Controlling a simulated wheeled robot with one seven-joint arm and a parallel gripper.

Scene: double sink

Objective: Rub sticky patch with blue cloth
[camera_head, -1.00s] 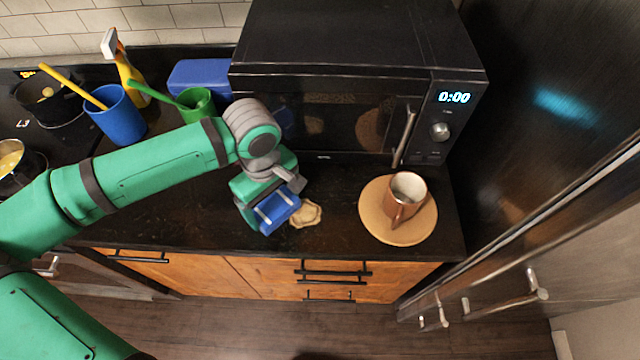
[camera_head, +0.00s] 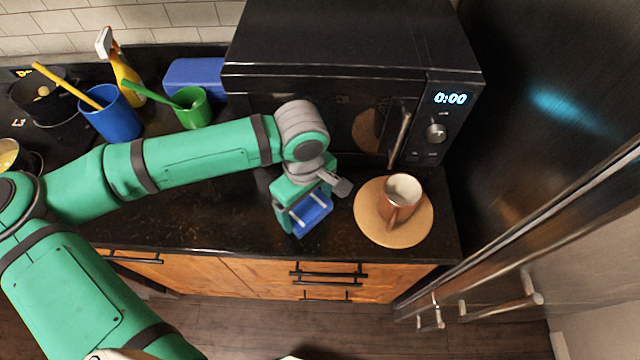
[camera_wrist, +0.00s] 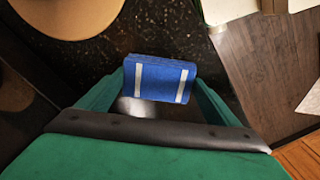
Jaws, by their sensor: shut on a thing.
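The blue cloth (camera_head: 313,217), a folded block with pale stripes, is held in my gripper (camera_head: 304,208) just above or on the dark countertop. In the wrist view the cloth (camera_wrist: 160,80) sits between the fingers of my gripper (camera_wrist: 158,92), which are shut on it. I cannot tell whether the cloth touches the counter. The beige sticky patch is not visible now; my gripper and the cloth cover the place where it showed earlier.
The microwave (camera_head: 340,45) is behind. A blue cup (camera_head: 113,118), a green cup (camera_head: 193,110) and a spray bottle (camera_head: 127,78) stand at the back left. Counter left of my gripper is clear.

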